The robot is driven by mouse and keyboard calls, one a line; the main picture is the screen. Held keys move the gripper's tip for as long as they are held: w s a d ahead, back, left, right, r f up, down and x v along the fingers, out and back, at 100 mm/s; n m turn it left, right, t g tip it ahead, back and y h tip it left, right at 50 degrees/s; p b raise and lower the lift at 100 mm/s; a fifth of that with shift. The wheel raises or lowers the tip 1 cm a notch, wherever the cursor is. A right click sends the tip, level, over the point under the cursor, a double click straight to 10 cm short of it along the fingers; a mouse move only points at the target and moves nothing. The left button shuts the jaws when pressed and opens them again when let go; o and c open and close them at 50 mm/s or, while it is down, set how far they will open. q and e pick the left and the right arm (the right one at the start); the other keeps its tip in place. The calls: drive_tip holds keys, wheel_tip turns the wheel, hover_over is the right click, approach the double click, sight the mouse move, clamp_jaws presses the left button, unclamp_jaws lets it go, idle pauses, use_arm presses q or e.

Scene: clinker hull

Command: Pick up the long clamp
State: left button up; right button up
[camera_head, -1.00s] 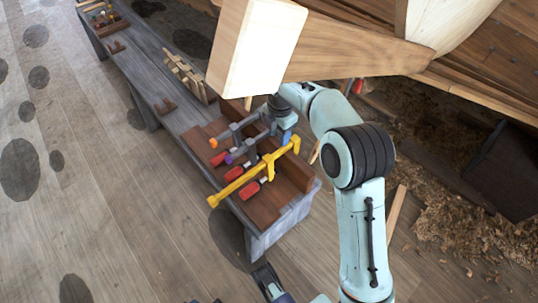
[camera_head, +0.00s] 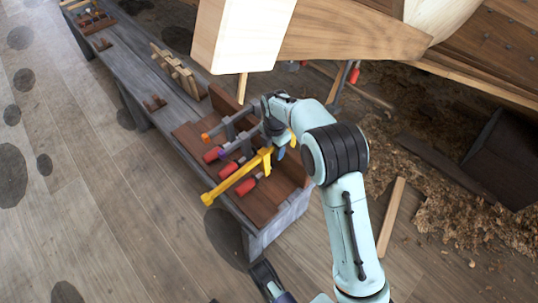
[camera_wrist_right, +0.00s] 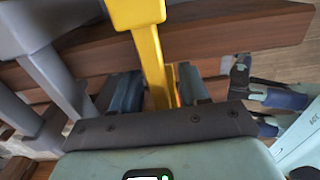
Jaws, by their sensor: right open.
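The long clamp (camera_head: 235,178) is yellow and lies slantwise across a wooden tray (camera_head: 284,192), its near end out over the tray's front edge. Shorter grey clamps (camera_head: 232,135) with red handles lie beside it. My right gripper (camera_head: 279,147) is over the clamp's far end and partly hides it. In the right wrist view, the yellow bar (camera_wrist_right: 147,62) runs between the two open fingers (camera_wrist_right: 158,92). Whether they touch it I cannot tell. My left gripper (camera_head: 264,276) is low at the bottom edge, partly cut off, away from the clamps.
The tray sits on the end of a long grey bench (camera_head: 133,81). A wooden rack (camera_head: 172,66) and more tools stand farther along. A pale beam end (camera_head: 238,35) hangs close above my right arm.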

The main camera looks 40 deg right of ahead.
drive_tip(key=shift+r, duration=0.1)
clamp_jaws()
drive_tip(key=shift+w+r, duration=0.1)
drive_tip(key=shift+r, duration=0.05)
idle(1.1)
